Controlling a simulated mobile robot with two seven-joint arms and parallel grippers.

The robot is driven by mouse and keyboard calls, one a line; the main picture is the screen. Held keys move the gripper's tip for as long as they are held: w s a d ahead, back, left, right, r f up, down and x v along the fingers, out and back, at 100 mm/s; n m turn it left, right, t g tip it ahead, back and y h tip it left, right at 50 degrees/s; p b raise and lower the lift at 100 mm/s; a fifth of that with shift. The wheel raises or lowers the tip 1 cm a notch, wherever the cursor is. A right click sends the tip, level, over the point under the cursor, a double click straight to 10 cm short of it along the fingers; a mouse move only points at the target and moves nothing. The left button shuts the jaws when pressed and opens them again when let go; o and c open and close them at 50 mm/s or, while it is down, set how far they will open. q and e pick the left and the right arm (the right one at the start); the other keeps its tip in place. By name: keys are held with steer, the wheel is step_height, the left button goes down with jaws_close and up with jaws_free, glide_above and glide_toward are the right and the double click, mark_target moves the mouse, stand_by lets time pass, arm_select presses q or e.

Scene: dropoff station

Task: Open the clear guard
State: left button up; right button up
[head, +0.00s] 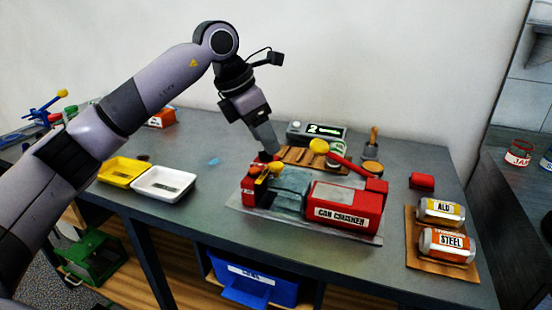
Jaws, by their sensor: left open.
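The red can crusher (343,205) stands on a grey base plate in the middle of the table. Its clear guard (290,184) shows as a pale see-through panel over the chamber on the crusher's left half; it looks lowered. My right gripper is not in view.
The crusher's red lever with a yellow knob (320,146) slants behind it. Yellow (121,164) and white (143,184) trays lie left. Cans labelled ALU (440,212) and STEEL (446,245) lie on a board at right. A scale (317,132) stands behind. Bare table lies left of the crusher.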

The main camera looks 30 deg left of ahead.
mark_target(278, 165)
arm_select(q)
steer(key=x, duration=0.6)
steer(key=shift+w+a+f, duration=0.1)
steer(key=shift+w+f, duration=0.1)
steer(key=shift+f, duration=0.25)
jaws_close()
